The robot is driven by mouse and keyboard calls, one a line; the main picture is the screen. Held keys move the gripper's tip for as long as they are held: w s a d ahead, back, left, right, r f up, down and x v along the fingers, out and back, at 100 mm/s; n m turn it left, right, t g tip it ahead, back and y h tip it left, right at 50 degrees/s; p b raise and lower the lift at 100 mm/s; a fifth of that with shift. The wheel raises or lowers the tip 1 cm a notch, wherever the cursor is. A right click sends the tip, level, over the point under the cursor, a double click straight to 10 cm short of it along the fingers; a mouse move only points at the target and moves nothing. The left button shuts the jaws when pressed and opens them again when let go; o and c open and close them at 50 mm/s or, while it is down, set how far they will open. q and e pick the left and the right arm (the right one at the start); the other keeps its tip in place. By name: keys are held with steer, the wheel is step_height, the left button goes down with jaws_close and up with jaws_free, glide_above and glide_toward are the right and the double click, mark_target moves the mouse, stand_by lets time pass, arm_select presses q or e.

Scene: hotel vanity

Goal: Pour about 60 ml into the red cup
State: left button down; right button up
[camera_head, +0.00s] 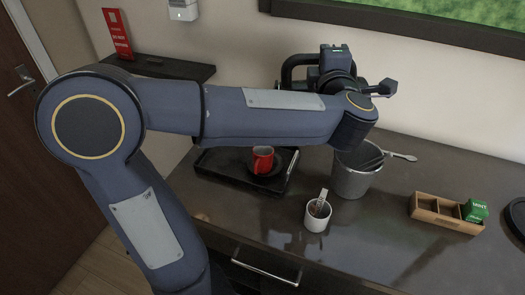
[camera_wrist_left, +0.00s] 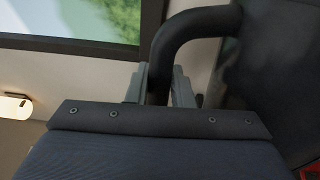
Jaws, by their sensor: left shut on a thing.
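The red cup (camera_head: 262,158) stands upright on a dark saucer on the black tray (camera_head: 228,169). My left arm reaches across the head view above the tray. In the left wrist view my left gripper (camera_wrist_left: 160,88) is shut on the black curved handle of a dark vessel (camera_wrist_left: 268,70), which looks like a kettle. The black handle also shows behind my arm in the head view (camera_head: 290,70). My arm hides most of the vessel there, so its spout and tilt cannot be told. My right gripper is not in view.
A metal bucket (camera_head: 350,182) with tongs stands right of the tray. A white cup (camera_head: 316,223) with something upright in it stands in front. A wooden box (camera_head: 437,219) with a green packet (camera_head: 475,210) is at right.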

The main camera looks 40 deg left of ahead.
arm_select(q)
steer(key=shift+d, duration=0.25)
stand_by(0.5)
steer(key=shift+s+a+f+n+b, duration=0.25)
steer(key=shift+a+n+b, duration=0.2)
steer(key=shift+b, duration=0.4)
steer(key=p, duration=0.1)
steer(key=d+r+p, duration=0.1)
steer(key=shift+w+d+r+m+p, duration=0.1)
steer(key=shift+w+r+m+p, duration=0.2)
steer(key=shift+w+m+p, duration=0.1)
steer(key=d+p, duration=0.1)
steer(key=w+d+m+p, duration=0.2)
steer(key=shift+w+d+f, duration=0.2)
steer(key=shift+d+f, duration=0.05)
steer(key=shift+d, duration=0.05)
steer(key=shift+f+m, duration=0.15)
steer(key=shift+m, duration=0.1)
steer(key=shift+d, duration=0.1)
steer(key=shift+w+d+r+m+p, duration=0.4)
steer(key=shift+d+p, duration=0.15)
steer(key=shift+p, duration=0.55)
steer(key=shift+w+d+m+p, duration=0.3)
steer(key=shift+d+p, duration=0.05)
steer(key=shift+p, duration=0.1)
steer(key=shift+f, duration=0.1)
